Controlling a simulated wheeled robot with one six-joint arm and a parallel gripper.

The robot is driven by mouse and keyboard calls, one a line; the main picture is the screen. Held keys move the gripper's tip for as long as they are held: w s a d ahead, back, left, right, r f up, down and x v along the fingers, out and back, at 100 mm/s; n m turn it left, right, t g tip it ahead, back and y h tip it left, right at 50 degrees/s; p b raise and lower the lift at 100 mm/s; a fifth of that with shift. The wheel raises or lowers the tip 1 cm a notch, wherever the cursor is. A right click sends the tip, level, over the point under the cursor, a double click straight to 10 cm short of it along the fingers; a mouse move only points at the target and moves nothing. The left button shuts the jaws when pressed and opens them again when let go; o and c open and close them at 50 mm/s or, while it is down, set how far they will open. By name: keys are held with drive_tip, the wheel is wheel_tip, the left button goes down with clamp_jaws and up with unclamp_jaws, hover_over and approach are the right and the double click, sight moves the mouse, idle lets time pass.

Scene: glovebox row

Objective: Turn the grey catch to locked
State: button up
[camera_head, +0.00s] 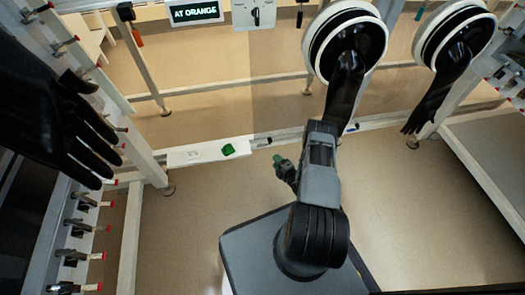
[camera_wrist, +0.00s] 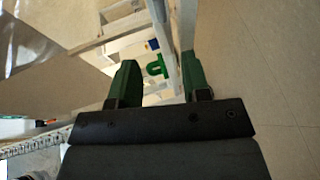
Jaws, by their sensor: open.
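I cannot pick out a grey catch with certainty in either view. A pale panel (camera_head: 254,14) at the top of the head view carries a dark upright handle or pointer, with markings too small to read. My gripper (camera_head: 281,165) is out over the floor, right of a white ledge and apart from it. In the wrist view my gripper (camera_wrist: 159,82) shows two green fingers spread apart with nothing held between them. A green hooked piece (camera_wrist: 156,67) shows beyond the gap, near white frame bars.
The white ledge (camera_head: 190,156) bears a green piece (camera_head: 228,149). A sign (camera_head: 194,12) reads "AT ORANGE". Black gloves hang at left (camera_head: 55,125) and from two round ports (camera_head: 345,42) at right. Red-tipped grey fittings line the left frame. The floor around my base is clear.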

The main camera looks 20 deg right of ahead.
sight(263, 145)
drive_tip(key=b+x, duration=0.5)
drive_tip(key=x, duration=0.8)
drive_tip(key=shift+w+a, duration=0.1)
drive_tip(key=shift+a, duration=0.05)
clamp_jaws()
